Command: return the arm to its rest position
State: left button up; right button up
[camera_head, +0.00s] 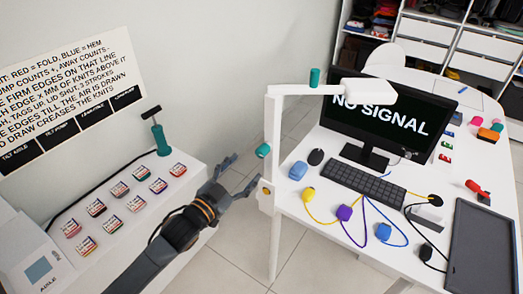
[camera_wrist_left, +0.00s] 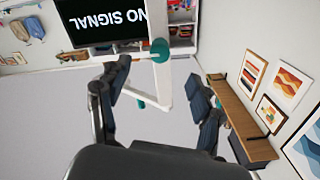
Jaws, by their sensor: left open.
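My left arm (camera_head: 140,265) comes in from the lower left in the head view. Its gripper (camera_head: 246,172) is open and empty, with its two fingers spread. It is in the air over the gap between the left white counter and the right white desk, close to the white upright post in the picture. I cannot tell whether it touches the post. In the left wrist view the open gripper (camera_wrist_left: 160,88) has nothing between its fingers but the background post and floor. My right gripper is not in view.
A white frame (camera_head: 273,130) with teal knobs stands at the left edge of the desk (camera_head: 300,235). The desk holds a monitor (camera_head: 385,118), keyboard (camera_head: 362,184) and coloured cables. The left counter (camera_head: 196,178) holds several small labelled packets and a teal pump (camera_head: 160,138).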

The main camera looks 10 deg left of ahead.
pick_arm(q)
jog(key=shift+f, duration=0.1)
jog(key=s+a+f+n+g+y+b, duration=0.1)
jog(key=s+a+f+g+y+b, duration=0.2)
jog(key=f, duration=1.2)
jog(key=s+a+f+n+g+y+b, duration=0.1)
jog(key=s+a+f+n+g+b, duration=0.35)
jog(key=f, duration=1.15)
jog(key=s+f+m+y+b, duration=0.1)
jog(key=s+f, duration=0.5)
jog(key=f, duration=0.9)
jog(key=s+f+g+b, duration=0.2)
jog(key=s+f, duration=0.6)
jog(key=s, duration=0.3)
jog(key=s+d+f+n+g+b, duration=0.1)
jog(key=s+f+g+b, duration=0.1)
jog(key=s+f, duration=0.6)
jog(key=s+d+f+g+y+b, duration=0.1)
jog(key=s+f+g, duration=0.3)
jog(key=s+f, duration=0.4)
jog(key=s+b, duration=0.1)
jog(key=s, duration=0.6)
jog(key=shift+d+f, duration=0.2)
jog(key=shift+f, duration=0.1)
jog(key=shift+n+g, duration=0.25)
jog(key=shift+c, duration=0.2)
